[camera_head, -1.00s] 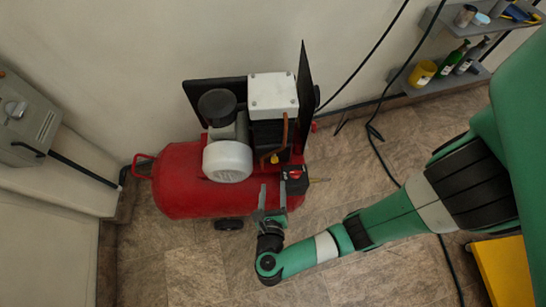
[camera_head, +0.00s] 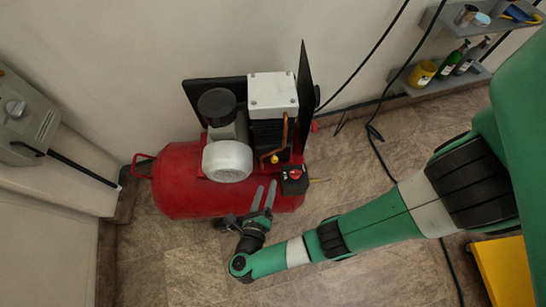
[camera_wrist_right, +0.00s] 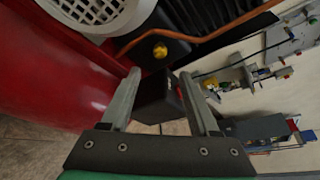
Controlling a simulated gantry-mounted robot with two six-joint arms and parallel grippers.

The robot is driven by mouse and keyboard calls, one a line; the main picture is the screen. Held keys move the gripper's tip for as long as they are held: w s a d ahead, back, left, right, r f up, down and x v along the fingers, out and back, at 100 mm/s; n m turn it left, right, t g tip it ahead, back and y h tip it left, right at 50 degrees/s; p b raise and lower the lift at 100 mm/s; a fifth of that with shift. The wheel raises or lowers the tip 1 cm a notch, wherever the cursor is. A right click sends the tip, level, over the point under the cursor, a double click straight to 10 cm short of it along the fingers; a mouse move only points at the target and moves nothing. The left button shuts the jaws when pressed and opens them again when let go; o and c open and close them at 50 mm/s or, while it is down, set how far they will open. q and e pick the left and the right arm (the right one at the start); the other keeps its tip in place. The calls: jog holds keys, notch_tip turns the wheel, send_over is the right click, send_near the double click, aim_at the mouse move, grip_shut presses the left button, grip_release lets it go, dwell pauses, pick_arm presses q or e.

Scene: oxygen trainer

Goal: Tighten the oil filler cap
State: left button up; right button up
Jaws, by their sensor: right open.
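The oil filler cap is most likely the small yellow cap (camera_head: 274,160) low on the front of the compressor's pump block. In the right wrist view the yellow cap (camera_wrist_right: 160,50) shows at top centre, beyond the fingertips. My right gripper (camera_head: 267,184) is open in front of the red tank, below and slightly left of the cap, and apart from it. In the right wrist view the open right gripper (camera_wrist_right: 162,78) has a black box between its fingers in the picture; I cannot tell if they touch it. My left gripper is not in view.
The black switch box (camera_head: 295,187) with a red knob sits just right of my fingers. A copper-coloured pipe (camera_head: 284,132) runs above the cap. The white motor cover (camera_head: 228,161) is to the left, on the red tank (camera_head: 180,185).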

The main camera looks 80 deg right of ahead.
aim_at(274, 162)
jog(key=b+x, duration=0.2)
jog(key=x, duration=0.8)
jog(key=shift+d+f+b, duration=0.1)
jog(key=shift+d+b, duration=0.25)
grip_shut()
